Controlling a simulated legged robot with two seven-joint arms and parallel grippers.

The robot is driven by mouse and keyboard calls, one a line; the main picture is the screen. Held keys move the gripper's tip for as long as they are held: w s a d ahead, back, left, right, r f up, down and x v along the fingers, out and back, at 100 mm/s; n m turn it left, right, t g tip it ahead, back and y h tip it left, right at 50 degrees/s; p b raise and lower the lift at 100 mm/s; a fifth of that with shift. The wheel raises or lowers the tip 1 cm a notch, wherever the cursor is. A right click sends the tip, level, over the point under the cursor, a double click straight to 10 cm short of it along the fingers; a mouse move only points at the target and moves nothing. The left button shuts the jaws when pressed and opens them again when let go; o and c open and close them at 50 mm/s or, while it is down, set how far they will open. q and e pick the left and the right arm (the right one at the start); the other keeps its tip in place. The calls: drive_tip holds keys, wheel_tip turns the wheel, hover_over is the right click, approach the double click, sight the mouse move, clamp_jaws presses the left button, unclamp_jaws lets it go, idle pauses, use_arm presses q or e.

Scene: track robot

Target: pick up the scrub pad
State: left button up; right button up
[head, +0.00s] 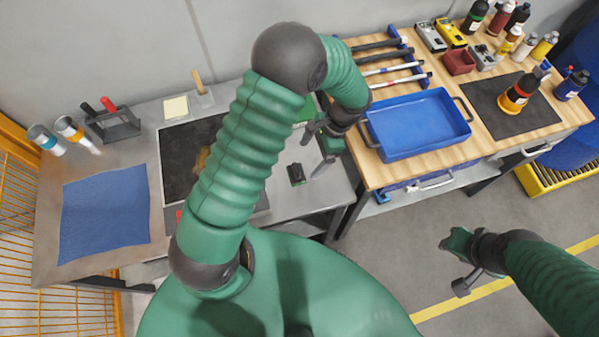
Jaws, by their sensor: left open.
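A small dark block with a green edge, which looks like the scrub pad (297,174), lies on the grey metal bench to the right of the dark sunken area. My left gripper (316,155) is open and empty, just above and to the right of the pad, apart from it. My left arm crosses the middle of the view and hides part of the bench. My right gripper (459,266) is over the floor at the lower right, far from the pad; its jaw opening is unclear.
A blue cloth (105,212) and a dark caddy (115,124) are at the bench's left. A wooden table (480,148) stands right of the bench, holding a blue tray (415,124), a dark mat (490,112), tools and several bottles.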

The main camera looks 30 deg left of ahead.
sight(297, 169)
use_arm(q)
drive_tip(key=x, duration=0.5)
drive_tip(key=a+x, duration=0.1)
drive_tip(key=x, duration=0.2)
drive_tip(key=shift+s+a+f, duration=0.1)
drive_tip(key=shift+s, duration=0.35)
drive_tip(key=shift+f, duration=0.35)
drive_tip(key=c, duration=1.6)
use_arm(e)
drive_tip(key=shift+a+r, duration=0.35)
drive_tip(key=shift+r, duration=0.05)
use_arm(q)
drive_tip(key=shift+r, duration=0.15)
